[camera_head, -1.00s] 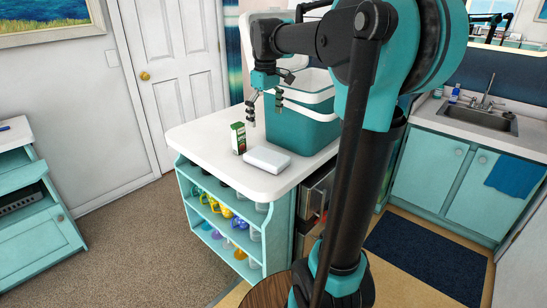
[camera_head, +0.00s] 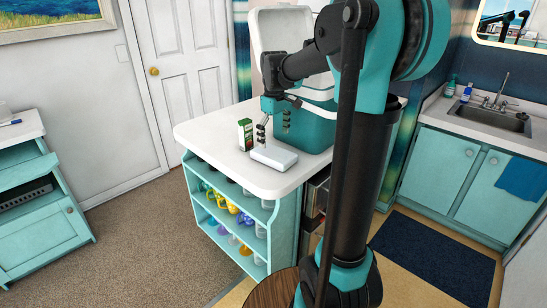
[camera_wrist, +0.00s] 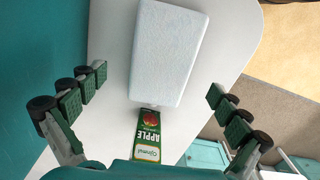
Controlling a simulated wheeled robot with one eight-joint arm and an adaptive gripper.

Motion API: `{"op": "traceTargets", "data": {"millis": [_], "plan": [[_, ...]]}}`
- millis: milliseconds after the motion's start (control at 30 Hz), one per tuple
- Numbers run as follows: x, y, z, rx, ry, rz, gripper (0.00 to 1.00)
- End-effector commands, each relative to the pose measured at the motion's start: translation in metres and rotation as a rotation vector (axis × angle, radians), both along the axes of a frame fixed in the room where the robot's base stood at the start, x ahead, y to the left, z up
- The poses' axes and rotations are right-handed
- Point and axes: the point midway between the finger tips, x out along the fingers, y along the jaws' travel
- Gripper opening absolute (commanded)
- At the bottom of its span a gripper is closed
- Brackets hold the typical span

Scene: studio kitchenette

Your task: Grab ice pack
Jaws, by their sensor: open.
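The ice pack (camera_head: 274,158) is a white, rounded flat block lying on the white counter top, in front of the teal cooler. In the wrist view the ice pack (camera_wrist: 169,50) lies between the two fingers, towards the top of the picture. My gripper (camera_head: 274,128) is open and empty, just above and behind the ice pack. The wrist view shows its two fingers (camera_wrist: 158,100) spread wide on both sides, not touching the pack.
A green apple juice box (camera_head: 245,134) stands left of the ice pack; in the wrist view the box (camera_wrist: 148,138) is close to the pack's end. The teal cooler (camera_head: 318,128) with its lid up stands close behind. The counter (camera_head: 215,127) is clear at left.

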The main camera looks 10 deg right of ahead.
Motion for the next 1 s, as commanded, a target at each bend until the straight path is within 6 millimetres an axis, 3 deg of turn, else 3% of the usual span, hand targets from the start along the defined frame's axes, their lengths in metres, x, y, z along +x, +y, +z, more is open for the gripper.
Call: {"op": "traceTargets", "data": {"millis": [400,700,1000], "plan": [[-0.001,0.003,-0.048,0.000,0.000,0.000,1.00],[-0.001,0.003,-0.053,0.000,0.000,0.000,1.00],[-0.001,0.003,-0.053,0.000,0.000,0.000,0.64]]}}
